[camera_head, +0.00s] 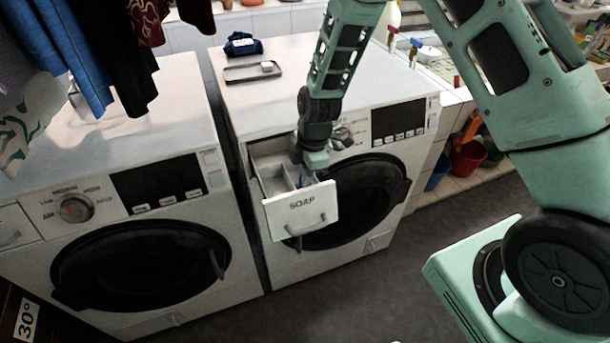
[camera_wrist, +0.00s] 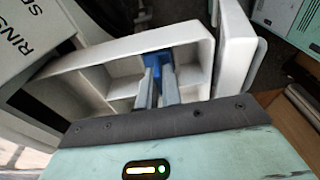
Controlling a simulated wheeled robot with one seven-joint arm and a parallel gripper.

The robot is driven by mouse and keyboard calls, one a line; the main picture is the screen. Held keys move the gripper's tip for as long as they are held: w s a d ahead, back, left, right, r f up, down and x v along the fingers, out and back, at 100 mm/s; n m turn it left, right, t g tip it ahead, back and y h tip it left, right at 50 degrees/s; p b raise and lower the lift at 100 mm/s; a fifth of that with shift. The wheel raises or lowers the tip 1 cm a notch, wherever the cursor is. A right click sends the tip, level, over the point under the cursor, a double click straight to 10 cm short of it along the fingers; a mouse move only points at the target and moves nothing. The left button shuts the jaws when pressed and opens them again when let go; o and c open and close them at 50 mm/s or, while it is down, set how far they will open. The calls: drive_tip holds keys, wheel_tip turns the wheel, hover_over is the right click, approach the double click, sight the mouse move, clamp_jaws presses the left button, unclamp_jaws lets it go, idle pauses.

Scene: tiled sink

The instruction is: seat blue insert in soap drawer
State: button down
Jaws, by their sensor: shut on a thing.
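A bit of blue also shows below the gripper in the head view. Whether the insert touches the compartment floor cannot be seen.
A second washing machine (camera_head: 150,230) stands at the left. A grey tray (camera_head: 252,72) and a dark blue cloth (camera_head: 242,45) lie on top of the right machine (camera_head: 255,100). Clothes hang at upper left. Red and blue buckets (camera_head: 467,160) stand at right.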

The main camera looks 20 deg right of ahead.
drive_tip(key=c, duration=1.6)
unclamp_jaws()
drive_tip(key=shift+f, duration=0.1)
wheel_tip(320, 180, up, 12)
drive_tip(key=d+b, duration=0.2)
drive_tip(key=b, duration=0.1)
drive_tip(key=s+a+r+m, duration=0.2)
drive_tip(key=s+a+r, duration=0.15)
drive_tip(key=s, duration=0.25)
drive_tip(key=s+a+r+m, duration=0.2)
drive_tip(key=s+a+r, duration=0.15)
drive_tip(key=s, duration=0.25)
drive_tip(key=s+m, duration=0.2)
drive_tip(key=s, duration=0.3)
drive_tip(key=s+a+m, duration=0.1)
drive_tip(key=s+m, duration=0.1)
drive_tip(key=s, duration=0.3)
drive_tip(key=s+r+m+h, duration=0.1)
drive_tip(key=s+m, duration=0.1)
drive_tip(key=s, duration=0.2)
drive_tip(key=shift+s+a, duration=0.15)
drive_tip(key=shift+s, duration=0.25)
